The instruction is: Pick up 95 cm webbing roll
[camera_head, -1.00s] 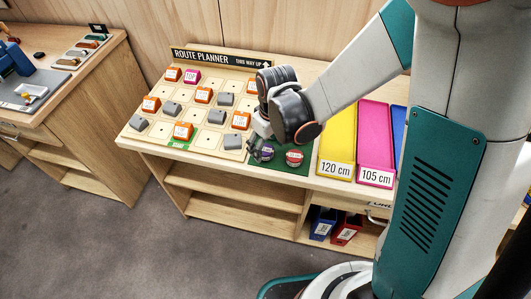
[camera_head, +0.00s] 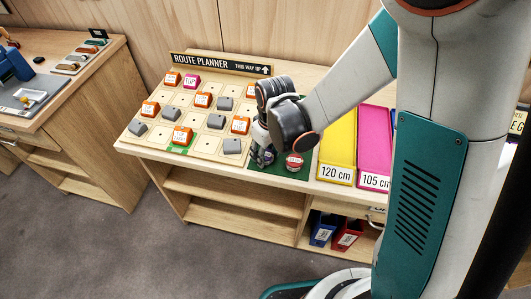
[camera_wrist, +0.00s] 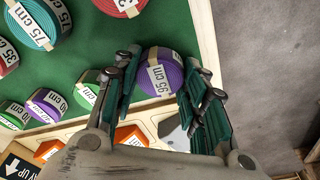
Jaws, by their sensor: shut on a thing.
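The 95 cm webbing roll (camera_wrist: 158,66) is a purple coil with a white "95 cm" label. In the wrist view it lies between the two fingers of my gripper (camera_wrist: 163,80), which are shut on it from both sides. In the head view my gripper (camera_head: 262,155) is low over the green mat, and the arm and fingers cover most of the roll. I cannot tell whether the roll is lifted off the mat.
A red roll (camera_head: 294,161) sits just right of my gripper. Several other labelled rolls lie on the green mat (camera_wrist: 120,50). The route planner board (camera_head: 205,145) with orange and grey blocks is at left. Yellow (camera_head: 338,145) and pink (camera_head: 374,145) trays stand at right.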

